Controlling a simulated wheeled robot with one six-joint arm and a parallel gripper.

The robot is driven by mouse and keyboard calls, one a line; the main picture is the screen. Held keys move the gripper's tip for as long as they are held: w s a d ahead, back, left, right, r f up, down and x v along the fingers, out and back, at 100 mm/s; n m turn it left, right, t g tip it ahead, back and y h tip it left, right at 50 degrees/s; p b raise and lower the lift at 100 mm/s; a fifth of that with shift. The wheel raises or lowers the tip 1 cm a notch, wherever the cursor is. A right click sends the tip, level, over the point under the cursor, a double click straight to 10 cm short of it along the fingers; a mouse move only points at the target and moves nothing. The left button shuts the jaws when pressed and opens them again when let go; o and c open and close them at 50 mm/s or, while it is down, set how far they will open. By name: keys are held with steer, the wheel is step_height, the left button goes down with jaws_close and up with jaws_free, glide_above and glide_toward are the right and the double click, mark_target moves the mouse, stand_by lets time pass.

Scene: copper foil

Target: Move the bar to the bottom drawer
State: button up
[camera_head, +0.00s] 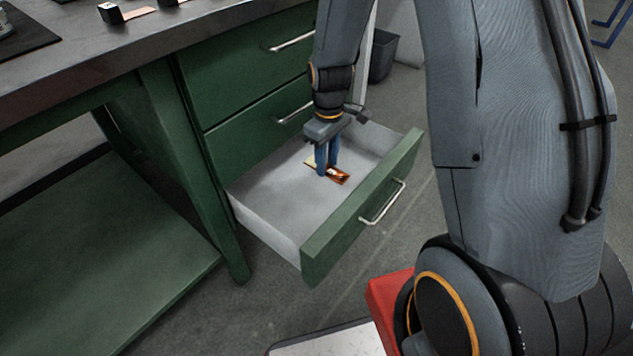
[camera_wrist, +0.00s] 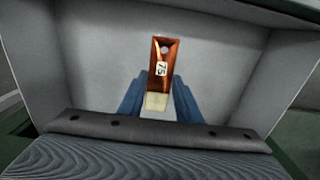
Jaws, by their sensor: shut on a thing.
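The bottom drawer (camera_head: 275,190) of the green bench is pulled out, with a pale grey inside and a green front. My gripper (camera_head: 328,170) points down inside it. The copper bar (camera_head: 341,178) is between my gripper's blue fingers, low in the drawer. In the wrist view the bar (camera_wrist: 163,60) shows a hole and a white label reading 75, with a pale block at its near end between the fingers (camera_wrist: 157,102). My gripper is shut on the bar near that end. I cannot tell whether the bar touches the drawer floor.
Two closed drawers (camera_head: 245,60) are above the open one. The grey benchtop (camera_head: 60,75) holds small black blocks with copper strips (camera_head: 125,14). A dark bin (camera_head: 382,58) stands behind the drawer. The drawer floor around the bar is clear.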

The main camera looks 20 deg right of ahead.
mark_target(326, 191)
step_height(326, 191, down, 8)
steer(key=b, duration=0.2)
steer(key=shift+f+b, duration=0.25)
steer(key=shift+b, duration=0.15)
steer(key=o, duration=1.2)
